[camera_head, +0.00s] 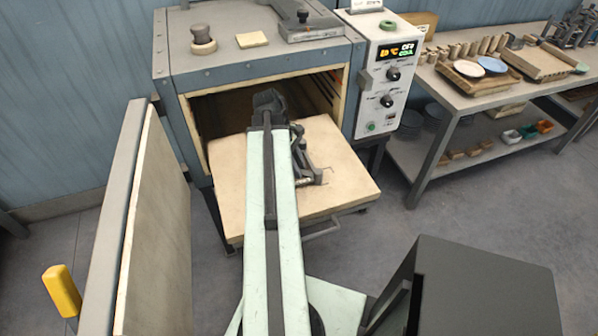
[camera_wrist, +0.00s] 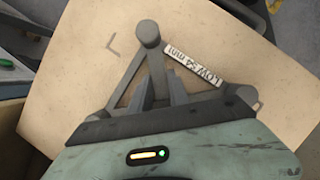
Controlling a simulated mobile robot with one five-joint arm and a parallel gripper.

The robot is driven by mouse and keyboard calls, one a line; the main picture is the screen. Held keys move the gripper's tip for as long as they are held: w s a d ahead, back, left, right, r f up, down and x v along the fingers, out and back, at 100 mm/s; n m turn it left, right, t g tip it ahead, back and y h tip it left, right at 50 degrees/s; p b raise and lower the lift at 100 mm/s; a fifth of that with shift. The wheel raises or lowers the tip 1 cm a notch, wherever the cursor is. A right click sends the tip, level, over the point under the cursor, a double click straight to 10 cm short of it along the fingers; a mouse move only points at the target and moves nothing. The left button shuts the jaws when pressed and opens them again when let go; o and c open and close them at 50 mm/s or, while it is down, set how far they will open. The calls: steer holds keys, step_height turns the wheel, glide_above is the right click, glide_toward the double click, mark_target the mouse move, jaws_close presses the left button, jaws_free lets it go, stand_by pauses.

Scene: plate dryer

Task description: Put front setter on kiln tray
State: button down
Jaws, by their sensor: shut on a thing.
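The setter (camera_wrist: 149,35) is a dark grey triangular frame with a round knob at its far corner and a white label on its right arm. My gripper (camera_wrist: 162,84) is shut on it in the wrist view. The kiln tray (camera_wrist: 235,60) is a cream slab under and around it, with a dark corner mark left of the setter. In the head view the kiln tray (camera_head: 235,205) extends from the open kiln, and the setter (camera_head: 312,176) shows right of my arm. My arm hides part of the tray. I cannot tell whether the setter touches the tray.
The kiln (camera_head: 255,65) is open, with its door (camera_head: 155,230) swung out at the left. The control panel (camera_head: 385,85) is on the right. A workbench (camera_head: 470,100) with trays and small pieces stands further right. Bare tray surface shows around the setter.

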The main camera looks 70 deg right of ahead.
steer(key=shift+f, duration=0.1)
steer(key=c, duration=1.3)
jaws_free()
steer(key=shift+o, duration=0.2)
steer(key=shift+w+r+p, duration=0.1)
steer(key=shift+r+p, duration=0.35)
steer(key=shift+r, duration=0.15)
steer(key=p+v, duration=1)
steer(key=v, duration=0.1)
steer(key=shift+w, duration=0.15)
